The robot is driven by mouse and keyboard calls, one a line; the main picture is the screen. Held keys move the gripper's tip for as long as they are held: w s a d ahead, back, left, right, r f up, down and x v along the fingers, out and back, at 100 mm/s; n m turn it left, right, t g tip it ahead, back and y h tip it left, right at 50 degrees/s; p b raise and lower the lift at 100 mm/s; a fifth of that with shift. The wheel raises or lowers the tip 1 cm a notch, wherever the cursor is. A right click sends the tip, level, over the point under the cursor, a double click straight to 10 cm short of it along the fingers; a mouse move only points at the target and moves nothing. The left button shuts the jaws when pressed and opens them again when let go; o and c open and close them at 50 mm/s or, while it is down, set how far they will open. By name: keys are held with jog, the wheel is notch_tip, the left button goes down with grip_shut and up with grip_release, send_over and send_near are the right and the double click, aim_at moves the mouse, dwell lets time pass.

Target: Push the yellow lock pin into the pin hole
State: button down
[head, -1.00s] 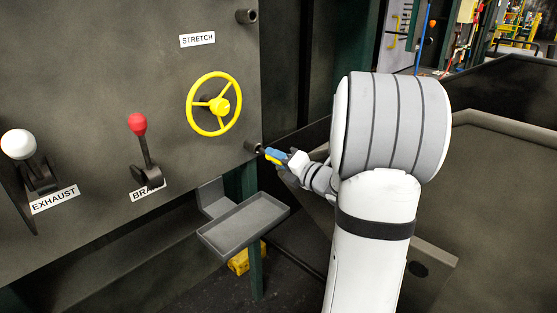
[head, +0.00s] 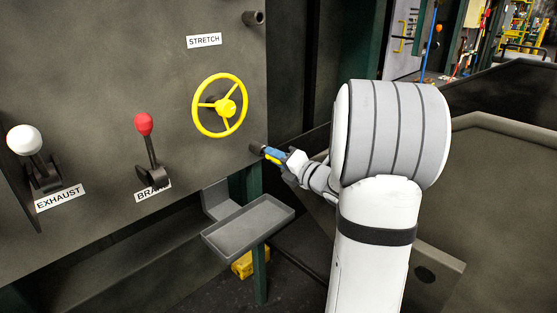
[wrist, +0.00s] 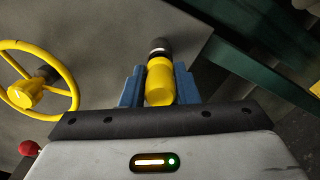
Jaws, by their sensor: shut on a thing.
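The yellow lock pin (wrist: 159,82) sits between the blue fingers of my gripper (wrist: 158,88) in the wrist view. My gripper is shut on it. The pin's far end meets a dark, grey-rimmed round socket (wrist: 159,45), which looks like the pin hole's collar. How deep the pin sits in it is hidden. In the head view my gripper (head: 273,154) is at the lower right edge of the panel, in line with the short dark socket there (head: 257,148). Only a sliver of yellow shows between the blue fingers.
The dark panel (head: 100,90) carries a yellow handwheel (head: 221,105) above left of my gripper, a red-knobbed lever (head: 146,140) and a white-knobbed lever (head: 32,155). A grey tray (head: 248,228) sits below my gripper. Another stub (head: 253,18) sticks out near the panel top.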

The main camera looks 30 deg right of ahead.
jog(key=shift+b+x, duration=0.4)
jog(key=shift+x, duration=0.6)
jog(key=c, duration=0.8)
grip_release()
jog(key=shift+o, duration=0.2)
jog(key=shift+s+d, duration=0.1)
jog(key=b+v, duration=0.2)
jog(key=v, duration=0.4)
jog(key=shift+s, duration=0.35)
